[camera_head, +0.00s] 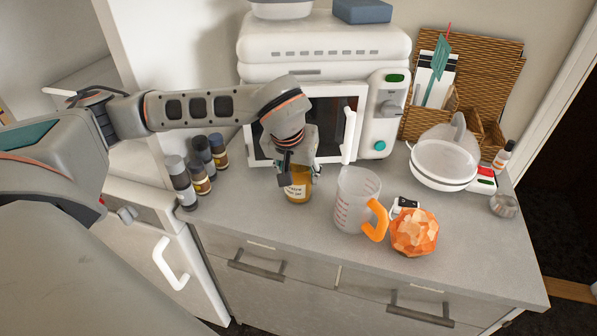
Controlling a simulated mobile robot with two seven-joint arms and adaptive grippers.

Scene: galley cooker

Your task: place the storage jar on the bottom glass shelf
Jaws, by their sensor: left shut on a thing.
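The storage jar (297,193) is a small jar with amber contents and a pale label, in front of the microwave on the grey counter. My left gripper (298,172) comes down over it from above and is shut on it; the fingers hide its top. The jar looks upright; I cannot tell whether its base touches the counter. No glass shelf can be made out in this view. My right gripper is not in view.
A measuring jug (352,200) with an orange handle stands just right of the jar. An orange faceted object (414,233), a kitchen scale with a bowl (443,160) and several spice jars (202,170) share the counter (270,235). The microwave (330,120) stands behind.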

